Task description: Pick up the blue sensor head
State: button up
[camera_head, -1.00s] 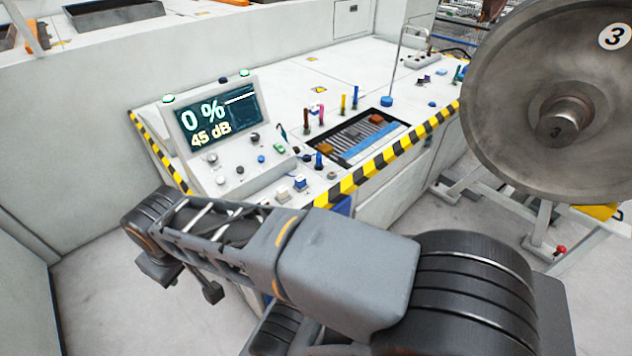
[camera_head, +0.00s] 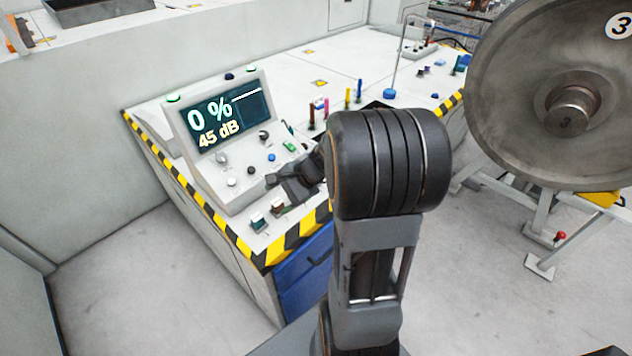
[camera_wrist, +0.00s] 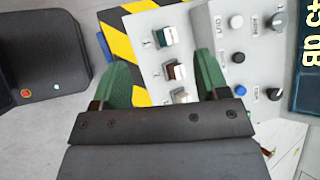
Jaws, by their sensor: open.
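I cannot tell for sure which part is the blue sensor head. A round blue piece (camera_head: 388,93) sits on the bench at the foot of a thin bent rod, and a blue upright piece (camera_head: 359,93) stands to its left. My gripper (camera_wrist: 160,58) is open and empty, its two green fingers apart. In the wrist view it is above a panel with rocker switches (camera_wrist: 168,38), and no sensor head shows between the fingers. In the head view my gripper (camera_head: 282,182) is low by the console, well left of both blue pieces. My arm hides part of the bench.
The sloped console (camera_head: 245,150) has a lit screen (camera_head: 222,114) and knobs. Yellow-black striped edging (camera_head: 290,242) borders the bench. Blue drawers (camera_head: 306,275) are below. A large metal wheel (camera_head: 540,60) stands at the right. Open floor (camera_head: 160,270) lies at the front left.

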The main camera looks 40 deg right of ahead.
jog(key=w+d+f+m+t+h, duration=0.1)
jog(key=d+f+m+t, duration=0.1)
jog(key=d+m, duration=0.4)
jog(key=w+d+f+m+t+h, duration=0.1)
jog(key=d+f+m+t+h, duration=0.1)
jog(key=d+f+m, duration=0.3)
jog(key=d+f+m+t+h, duration=0.1)
jog(key=d+f+m+t, duration=0.3)
jog(key=d, duration=0.7)
jog(key=shift+w+d+f+m+h, duration=0.1)
jog(key=shift+w+d+m+h, duration=0.1)
jog(key=shift+m, duration=0.5)
jog(key=shift+w+d+f+m+h, duration=0.1)
jog(key=shift+w+m, duration=0.1)
jog(key=shift+m, duration=0.5)
jog(key=x, duration=0.6)
jog(key=shift+w+d+f, duration=0.15)
jog(key=shift+w, duration=0.25)
jog(key=shift+t, duration=0.3)
jog(key=shift+p+x, duration=0.95)
jog(key=shift+x, duration=2.25)
jog(key=shift+s, duration=0.1)
jog(key=shift+c, duration=0.2)
jog(key=c, duration=1)
